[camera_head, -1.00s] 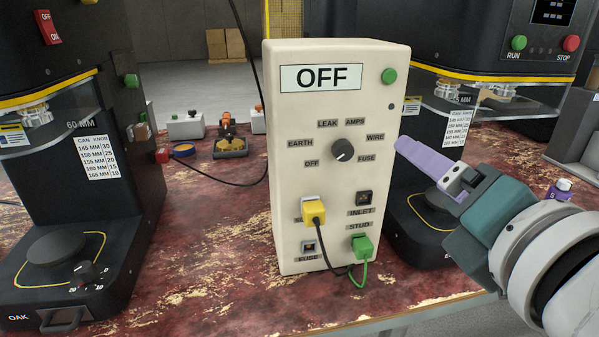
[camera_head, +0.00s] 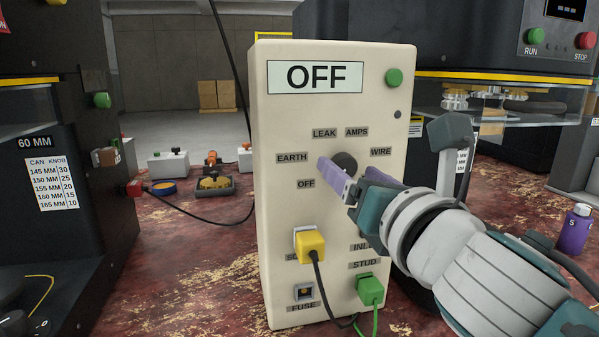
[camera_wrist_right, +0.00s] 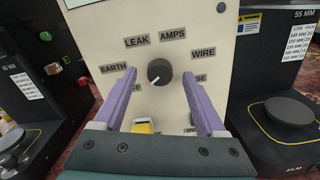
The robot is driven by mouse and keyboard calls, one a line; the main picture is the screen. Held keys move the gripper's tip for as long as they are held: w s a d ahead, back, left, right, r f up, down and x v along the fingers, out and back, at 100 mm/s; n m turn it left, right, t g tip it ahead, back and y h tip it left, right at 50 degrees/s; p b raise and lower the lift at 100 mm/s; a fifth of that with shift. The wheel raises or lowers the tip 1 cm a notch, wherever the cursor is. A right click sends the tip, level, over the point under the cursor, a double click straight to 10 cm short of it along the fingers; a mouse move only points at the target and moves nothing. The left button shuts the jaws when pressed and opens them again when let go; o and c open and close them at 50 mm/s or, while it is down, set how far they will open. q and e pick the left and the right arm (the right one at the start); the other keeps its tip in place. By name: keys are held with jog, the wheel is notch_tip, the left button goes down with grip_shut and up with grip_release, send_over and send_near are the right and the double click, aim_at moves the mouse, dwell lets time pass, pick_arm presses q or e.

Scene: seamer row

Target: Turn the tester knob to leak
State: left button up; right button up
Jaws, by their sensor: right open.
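The cream tester box (camera_head: 281,215) stands upright on the bench, and its display (camera_head: 315,77) reads OFF. Its round dark knob (camera_head: 345,162) sits among the labels OFF, EARTH, LEAK (camera_head: 324,133), AMPS, WIRE and FUSE. In the right wrist view the knob (camera_wrist_right: 160,72) has its pale pointer line toward the lower left, on the OFF side. My right gripper (camera_head: 352,175) is open in front of the panel. In the wrist view its two purple fingers lie left and right of the knob, apart from it. The FUSE label is partly hidden by a finger. My left gripper is not in view.
A yellow plug (camera_head: 310,244) and a green plug (camera_head: 370,290) with cables sit low on the panel. Black seamer machines stand on both sides. A purple bottle (camera_head: 575,229) is at the right. A black cable hangs behind the box.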

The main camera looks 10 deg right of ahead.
jog(key=shift+w, duration=0.55)
grip_shut()
